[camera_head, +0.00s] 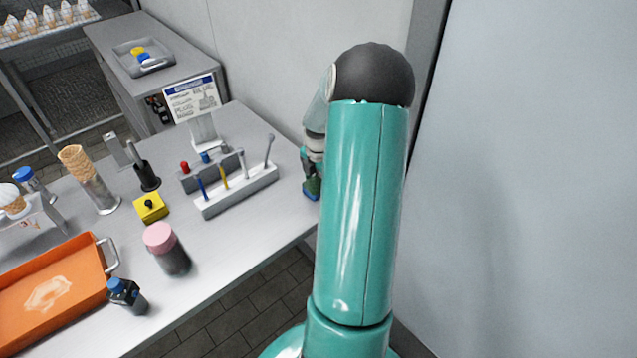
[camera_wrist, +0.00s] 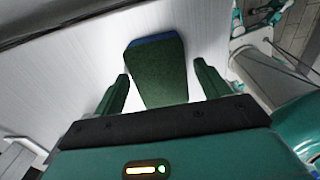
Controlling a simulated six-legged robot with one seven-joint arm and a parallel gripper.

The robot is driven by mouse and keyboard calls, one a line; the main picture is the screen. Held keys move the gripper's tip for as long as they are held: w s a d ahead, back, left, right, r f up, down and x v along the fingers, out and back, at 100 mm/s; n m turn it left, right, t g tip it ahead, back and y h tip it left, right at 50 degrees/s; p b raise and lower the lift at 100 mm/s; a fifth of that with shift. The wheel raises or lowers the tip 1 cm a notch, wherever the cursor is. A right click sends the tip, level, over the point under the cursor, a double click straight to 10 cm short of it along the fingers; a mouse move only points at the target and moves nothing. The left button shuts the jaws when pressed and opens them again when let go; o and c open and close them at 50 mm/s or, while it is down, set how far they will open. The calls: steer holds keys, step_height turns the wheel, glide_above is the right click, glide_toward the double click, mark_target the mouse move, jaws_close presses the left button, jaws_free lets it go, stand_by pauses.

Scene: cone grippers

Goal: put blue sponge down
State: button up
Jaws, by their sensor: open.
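The blue sponge (camera_wrist: 155,72) shows in the wrist view as a block with a dark green face and a blue far edge. It lies between the two fingers of my gripper (camera_wrist: 161,70), with a narrow gap on each side. My gripper is open. In the head view the small blue and green sponge (camera_head: 312,188) shows at the right end of the grey table (camera_head: 285,215), below my gripper (camera_head: 311,172). My arm hides part of it there. Whether the sponge rests fully on the surface cannot be told.
A white rack (camera_head: 237,190) with coloured tools stands left of my gripper. A sign (camera_head: 193,97) stands behind it. A yellow block (camera_head: 150,207), a pink-lidded jar (camera_head: 167,248), a small dark bottle (camera_head: 127,295) and an orange tray (camera_head: 55,285) are further left. A wall is close on the right.

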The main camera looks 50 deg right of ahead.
mark_target(319, 182)
step_height(319, 182, up, 11)
steer(key=w+a+r+m+h, duration=0.1)
steer(key=w+a+r+m, duration=0.15)
steer(key=a+r, duration=0.5)
steer(key=a+r+m+t+h, duration=0.15)
steer(key=a+r+m, duration=0.3)
steer(key=a, duration=0.95)
steer(key=s+a+r+m+t+y, duration=0.1)
steer(key=s+a+m, duration=0.3)
steer(key=a, duration=0.6)
steer(key=s+a+r+m+t+y, duration=0.1)
steer(key=s+a+r+m+t, duration=0.2)
steer(key=s+a, duration=0.3)
steer(key=a+m, duration=0.1)
steer(key=a, duration=0.3)
steer(key=shift+s+y, duration=0.1)
steer(key=shift+y, duration=0.15)
steer(key=shift+d, duration=0.1)
steer(key=c, duration=0.8)
steer(key=shift+d+m, duration=0.15)
steer(key=shift+m, duration=0.15)
steer(key=shift+c, duration=0.2)
